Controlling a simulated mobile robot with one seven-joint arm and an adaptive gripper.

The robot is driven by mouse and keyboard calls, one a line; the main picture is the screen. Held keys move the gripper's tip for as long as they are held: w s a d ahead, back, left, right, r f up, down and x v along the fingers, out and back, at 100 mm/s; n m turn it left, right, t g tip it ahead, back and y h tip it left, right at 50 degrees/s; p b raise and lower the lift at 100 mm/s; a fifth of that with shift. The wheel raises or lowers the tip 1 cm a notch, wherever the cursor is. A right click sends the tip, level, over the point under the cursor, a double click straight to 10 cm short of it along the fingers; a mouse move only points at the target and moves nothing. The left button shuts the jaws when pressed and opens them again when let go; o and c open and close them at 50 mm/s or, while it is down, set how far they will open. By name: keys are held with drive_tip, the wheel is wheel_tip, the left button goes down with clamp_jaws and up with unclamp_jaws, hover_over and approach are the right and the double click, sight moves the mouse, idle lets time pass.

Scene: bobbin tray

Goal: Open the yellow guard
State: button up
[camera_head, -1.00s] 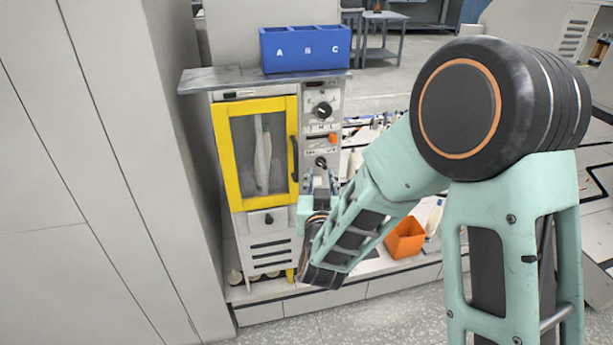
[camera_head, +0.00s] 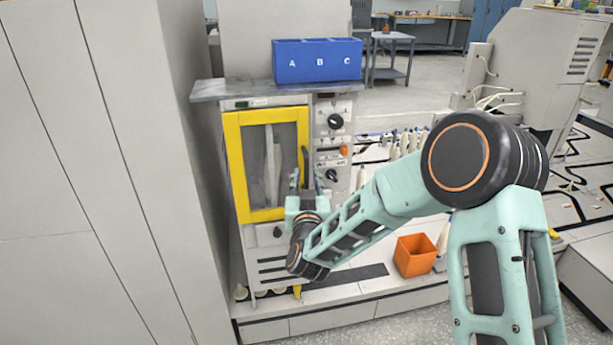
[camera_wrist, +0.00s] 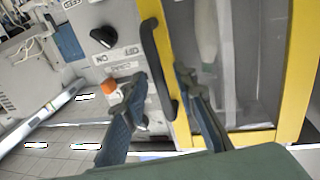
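The yellow guard (camera_head: 232,165) is a framed door with a clear window on the front of a pale machine, and it looks shut. Pale, upright shapes show behind its window. Its dark bar handle (camera_head: 305,156) runs upright along the right side of the frame. My gripper (camera_head: 307,180) is open in front of the lower part of the handle. In the wrist view the handle (camera_wrist: 153,55) lies between the two spread fingers of my gripper (camera_wrist: 160,74). I cannot tell whether either finger touches it.
A control panel with black knobs (camera_head: 335,121) and an orange button (camera_head: 344,150) is just right of the guard. A blue bin marked A B C (camera_head: 318,75) stands on the machine's top. A grey cabinet wall (camera_head: 110,180) is close on the left. An orange bin (camera_head: 415,262) sits lower right.

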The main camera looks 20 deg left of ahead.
drive_tip(key=shift+w+a, duration=0.2)
drive_tip(key=shift+w, duration=0.35)
clamp_jaws()
